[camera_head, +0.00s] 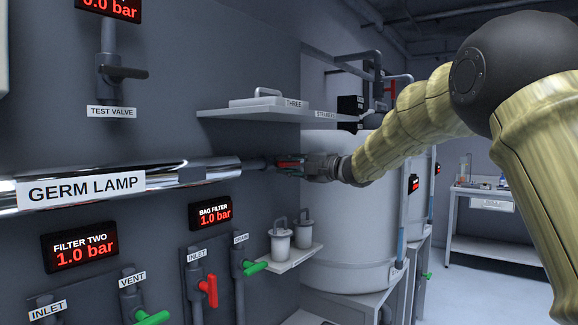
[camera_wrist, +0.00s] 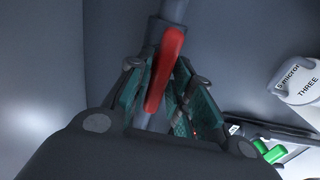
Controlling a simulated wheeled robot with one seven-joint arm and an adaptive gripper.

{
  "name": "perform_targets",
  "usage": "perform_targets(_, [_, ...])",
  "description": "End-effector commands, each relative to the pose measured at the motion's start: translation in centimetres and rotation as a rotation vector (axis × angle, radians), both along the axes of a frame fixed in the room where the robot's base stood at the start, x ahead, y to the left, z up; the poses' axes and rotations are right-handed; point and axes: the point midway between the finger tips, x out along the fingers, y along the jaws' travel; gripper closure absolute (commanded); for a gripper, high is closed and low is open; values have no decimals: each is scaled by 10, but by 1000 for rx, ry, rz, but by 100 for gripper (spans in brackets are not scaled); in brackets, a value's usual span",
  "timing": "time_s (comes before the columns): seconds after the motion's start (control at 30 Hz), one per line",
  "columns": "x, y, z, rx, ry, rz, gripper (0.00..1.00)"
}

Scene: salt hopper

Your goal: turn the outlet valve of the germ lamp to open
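The germ lamp (camera_head: 205,170) is a shiny horizontal tube on the left wall, with its name plate on it. A grey pipe leads from its right end to a valve with a red handle (camera_head: 287,164). My gripper (camera_head: 289,170) reaches this handle from the right. In the wrist view the red handle (camera_wrist: 165,65) stands between the two teal-padded fingers of my gripper (camera_wrist: 158,75), slanting along the grey pipe (camera_wrist: 173,10). The fingers are apart, one on each side of the handle. Firm contact cannot be seen. The outlet label is not visible.
A shelf (camera_head: 215,113) with a flat lidded box (camera_head: 270,103) is above the valve. Below are a small shelf (camera_head: 295,258) with two canisters, and inlet and drain valves. A large white tank (camera_head: 340,235) stands close behind my gripper.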

Motion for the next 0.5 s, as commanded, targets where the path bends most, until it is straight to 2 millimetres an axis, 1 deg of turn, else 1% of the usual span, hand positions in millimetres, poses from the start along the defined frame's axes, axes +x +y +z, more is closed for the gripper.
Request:
perform_targets(0.37, [0, -2, 2, 1, -2, -2, 64])
perform_targets(0.5, [-5, -10, 3, 1, -2, -3, 64])
